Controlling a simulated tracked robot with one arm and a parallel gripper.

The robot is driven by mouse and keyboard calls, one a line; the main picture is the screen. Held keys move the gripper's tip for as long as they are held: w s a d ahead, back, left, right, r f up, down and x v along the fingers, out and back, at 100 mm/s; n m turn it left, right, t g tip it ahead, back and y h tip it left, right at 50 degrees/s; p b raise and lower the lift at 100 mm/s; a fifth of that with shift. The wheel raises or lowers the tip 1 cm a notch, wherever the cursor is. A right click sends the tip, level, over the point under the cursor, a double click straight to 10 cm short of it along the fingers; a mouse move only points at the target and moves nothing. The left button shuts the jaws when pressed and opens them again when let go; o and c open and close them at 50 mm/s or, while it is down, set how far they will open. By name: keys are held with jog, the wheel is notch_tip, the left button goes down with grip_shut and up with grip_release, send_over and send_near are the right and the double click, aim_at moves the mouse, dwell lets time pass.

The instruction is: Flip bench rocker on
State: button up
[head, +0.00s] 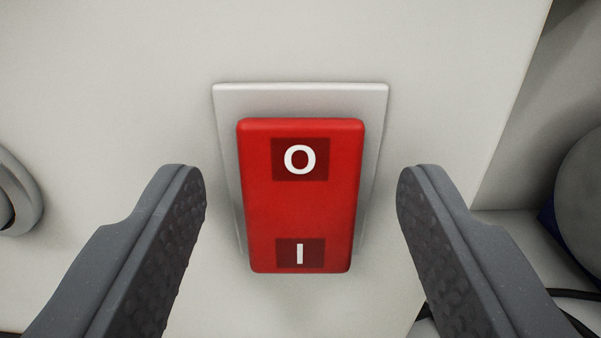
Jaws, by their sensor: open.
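The red bench rocker (301,207) sits in a white plate (226,110) on a pale panel, in the middle of the head view. It bears a white O near its top and a white I near its bottom. Its lower end appears to stand out more toward me, though the angle makes the tilt hard to judge. My gripper (301,180) is open and empty. One grey finger is to the left of the rocker and one to the right, with a gap on both sides. I see no contact.
The pale panel (110,90) is bare around the plate. A grey rounded fitting (22,195) is at the left edge. Past the panel's right edge are a dark grey rounded object (580,185) and black cables (575,294) at the lower right.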

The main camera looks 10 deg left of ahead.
jog(key=c, duration=1)
jog(key=shift+f+t+b, duration=0.3)
jog(key=shift+f+b, duration=0.1)
jog(key=shift+b, duration=0.4)
jog(key=shift+f+t+b, duration=0.25)
jog(key=shift+t+b, duration=0.35)
jog(key=shift+b, duration=0.45)
jog(key=shift+t+y+b, duration=0.6)
jog(key=shift+t+b, duration=0.2)
jog(key=shift+b, duration=0.15)
jog(key=o, duration=1)
jog(key=shift+r, duration=0.1)
jog(key=shift+s, duration=0.15)
